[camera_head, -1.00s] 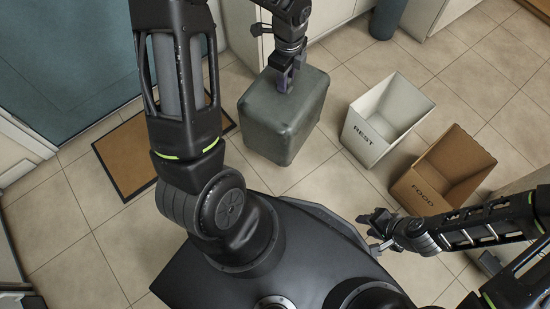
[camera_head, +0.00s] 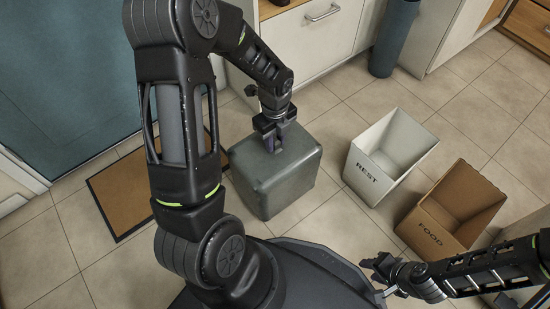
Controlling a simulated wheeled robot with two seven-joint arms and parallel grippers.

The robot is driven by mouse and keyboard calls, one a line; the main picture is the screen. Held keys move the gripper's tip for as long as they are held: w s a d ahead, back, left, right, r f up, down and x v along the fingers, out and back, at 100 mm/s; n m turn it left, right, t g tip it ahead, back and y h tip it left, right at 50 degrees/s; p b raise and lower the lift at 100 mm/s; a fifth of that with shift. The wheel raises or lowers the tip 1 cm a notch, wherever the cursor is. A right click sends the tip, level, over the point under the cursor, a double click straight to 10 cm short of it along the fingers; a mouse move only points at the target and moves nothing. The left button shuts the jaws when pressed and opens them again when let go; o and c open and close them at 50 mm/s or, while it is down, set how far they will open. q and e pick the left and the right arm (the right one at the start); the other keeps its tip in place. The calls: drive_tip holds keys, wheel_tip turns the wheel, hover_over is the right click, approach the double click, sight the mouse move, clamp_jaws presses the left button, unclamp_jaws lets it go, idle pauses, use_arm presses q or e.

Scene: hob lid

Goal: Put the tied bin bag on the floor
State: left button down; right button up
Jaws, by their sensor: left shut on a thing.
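The tied bin bag (camera_head: 275,185) is a grey-green, boxy bulk with rounded edges, upright on or just above the tiled floor in the middle of the head view. My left gripper (camera_head: 272,142) points down at the middle of its top and is shut on it. The tie is hidden by the fingers. I cannot tell whether the bag's underside touches the floor. My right gripper (camera_head: 374,277) is low at the right, away from the bag, near my base. Its fingers are too dark and small to judge their opening.
A white REST bin (camera_head: 368,178) and a brown FOOD box (camera_head: 432,232) stand open on the floor to the right. A brown doormat (camera_head: 122,192) lies left by the blue door. White cabinets (camera_head: 310,50) and a dark cylinder (camera_head: 393,40) are behind. Bare tiles surround the bag.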

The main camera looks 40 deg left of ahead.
use_arm(q)
wheel_tip(320, 180, down, 4)
drive_tip(key=shift+w+f+b, duration=0.1)
drive_tip(key=shift+b, duration=0.6)
drive_tip(key=shift+f+b, duration=0.9)
drive_tip(key=shift+f, duration=1.1)
drive_tip(key=c, duration=1.1)
unclamp_jaws()
drive_tip(key=shift+c, duration=0.2)
